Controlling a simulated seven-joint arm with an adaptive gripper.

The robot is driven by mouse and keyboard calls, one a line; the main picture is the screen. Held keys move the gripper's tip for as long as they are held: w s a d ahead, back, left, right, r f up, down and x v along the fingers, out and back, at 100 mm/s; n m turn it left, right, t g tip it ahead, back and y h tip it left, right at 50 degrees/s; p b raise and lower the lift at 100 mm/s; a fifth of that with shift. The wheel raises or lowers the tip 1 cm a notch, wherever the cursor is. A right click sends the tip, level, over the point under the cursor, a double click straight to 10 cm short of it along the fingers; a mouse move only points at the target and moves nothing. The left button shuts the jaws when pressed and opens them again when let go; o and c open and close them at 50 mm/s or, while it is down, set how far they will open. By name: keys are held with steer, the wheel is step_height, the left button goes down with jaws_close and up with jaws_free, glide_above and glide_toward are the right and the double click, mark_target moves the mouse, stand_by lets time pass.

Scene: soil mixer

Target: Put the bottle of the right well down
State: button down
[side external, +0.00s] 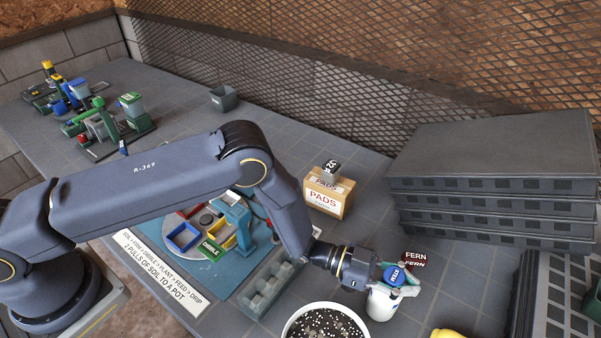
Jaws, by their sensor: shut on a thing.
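The bottle looks roughly upright. The fingers cover part of it, and I cannot tell whether its base touches the table. A grey tray with several wells (262,291) lies left of the gripper. Small pale things sit in some of its wells. The bottle is outside this tray, to its right.
A bowl of dark speckled soil (325,324) stands in front, between tray and bottle. A red FERN piece (415,259) is close behind the gripper. Stacked dark slabs (490,175) fill the right. A yellow thing (447,333) lies at the front edge.

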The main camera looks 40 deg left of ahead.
steer(key=shift+f, duration=0.1)
steer(key=c, duration=0.8)
jaws_free()
steer(key=shift+o, duration=0.2)
steer(key=shift+a, duration=0.35)
steer(key=v, duration=0.7)
